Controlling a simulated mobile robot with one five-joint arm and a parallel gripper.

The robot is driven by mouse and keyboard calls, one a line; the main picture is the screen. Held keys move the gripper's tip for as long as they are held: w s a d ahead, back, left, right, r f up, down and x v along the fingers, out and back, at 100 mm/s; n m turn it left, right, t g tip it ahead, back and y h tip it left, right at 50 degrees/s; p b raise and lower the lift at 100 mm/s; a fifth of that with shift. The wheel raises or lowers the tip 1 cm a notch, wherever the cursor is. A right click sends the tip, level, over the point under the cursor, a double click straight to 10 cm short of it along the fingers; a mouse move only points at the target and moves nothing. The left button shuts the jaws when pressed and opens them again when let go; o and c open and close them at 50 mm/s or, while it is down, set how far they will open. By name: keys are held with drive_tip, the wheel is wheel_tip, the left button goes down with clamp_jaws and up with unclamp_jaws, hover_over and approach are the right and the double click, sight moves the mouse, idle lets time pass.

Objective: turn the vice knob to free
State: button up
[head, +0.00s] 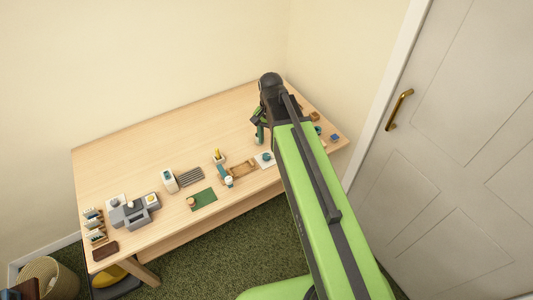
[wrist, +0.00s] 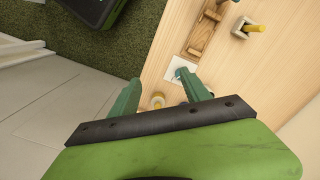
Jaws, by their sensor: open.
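A small teal knob (head: 266,156) sits on a white square plate near the front edge of the table. It also shows in the wrist view (wrist: 181,73), just beyond my fingertips and partly covered by the right finger. I take it to be the vice knob, but no marking or pointer on it is readable. My gripper (head: 259,131) is above the table, behind the knob in the head view. In the wrist view my gripper (wrist: 160,88) has its two green fingers apart, with nothing held. A small round yellow-and-white piece (wrist: 157,100) shows between the fingers, lower down.
A wooden slotted block (head: 243,170) stands beside the knob's plate. A holder with a yellow peg (head: 218,157) is farther left. A green mat (head: 203,200) and a grey machine (head: 133,210) lie left. Small blocks (head: 333,137) sit right. The table's back is clear.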

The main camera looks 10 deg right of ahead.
sight(267, 155)
drive_tip(key=w+m, duration=1)
drive_tip(key=m, duration=0.1)
drive_tip(key=shift+g, duration=0.3)
drive_tip(key=f+b, duration=0.6)
drive_tip(key=s+f+b, duration=0.1)
drive_tip(key=f+b, duration=1.1)
drive_tip(key=shift+s+d+f, duration=0.1)
drive_tip(key=shift+s+d, duration=0.1)
drive_tip(key=shift+s, duration=0.1)
drive_tip(key=shift+c, duration=0.4)
